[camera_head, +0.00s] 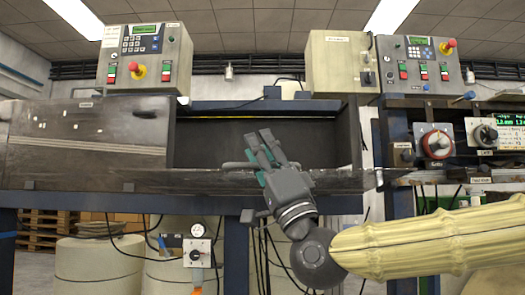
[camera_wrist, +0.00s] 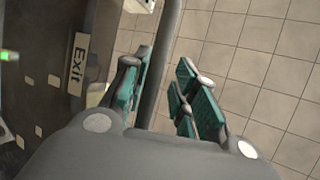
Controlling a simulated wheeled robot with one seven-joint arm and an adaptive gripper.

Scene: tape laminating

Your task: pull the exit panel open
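In the wrist view, a dark panel surface carries a white "Exit" label (camera_wrist: 78,63) at the left. A round grey bar (camera_wrist: 167,40) runs lengthwise between the two teal-padded fingers of my gripper (camera_wrist: 160,68). The fingers are spread, with a clear gap between the bar and the right finger; whether the left finger touches it I cannot tell. In the head view, my gripper (camera_head: 260,148) is in front of the dark middle bay (camera_head: 215,140), its fingers pointing up and left. A short bar end (camera_head: 235,165) shows beside it. The Exit label is not readable in the head view.
A worn dark panel (camera_head: 85,145) covers the left of the machine. Control boxes with red buttons (camera_head: 145,58) stand above, left and right. A knob panel (camera_head: 435,145) is at the right. Blue legs (camera_head: 235,255) and pale rolls (camera_head: 95,265) are below.

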